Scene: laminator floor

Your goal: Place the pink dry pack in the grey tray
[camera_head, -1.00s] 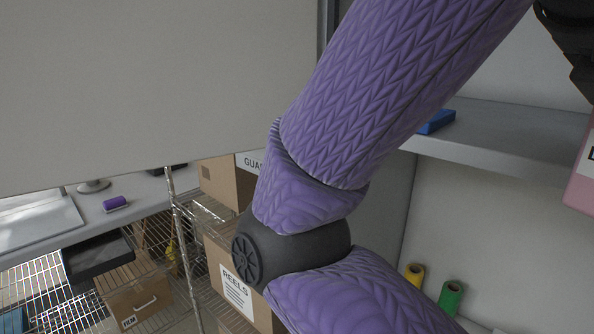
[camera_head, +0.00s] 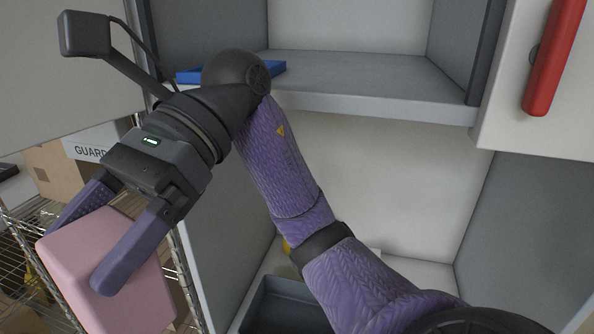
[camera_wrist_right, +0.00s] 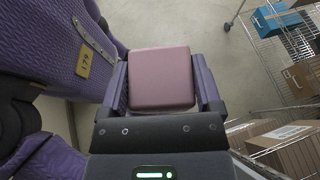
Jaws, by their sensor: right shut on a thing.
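The pink dry pack (camera_head: 112,268) is a pink block at the lower left of the head view. My right gripper (camera_head: 98,243) is shut on it, with one finger on each side, and holds it in the air in front of the wire rack. The pack also shows between the fingers in the right wrist view (camera_wrist_right: 161,79). A dark grey tray (camera_head: 283,306) stands in the lower part of the open cabinet, partly hidden behind my right arm and cut by the bottom edge. The gripper and pack are left of the tray and apart from it. My left gripper is not in view.
The cabinet shelf (camera_head: 370,80) holds a blue flat item (camera_head: 190,76) at its left end. A cabinet door with a red handle (camera_head: 553,60) is at the right. A wire rack with cardboard boxes (camera_head: 48,170) stands at the left.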

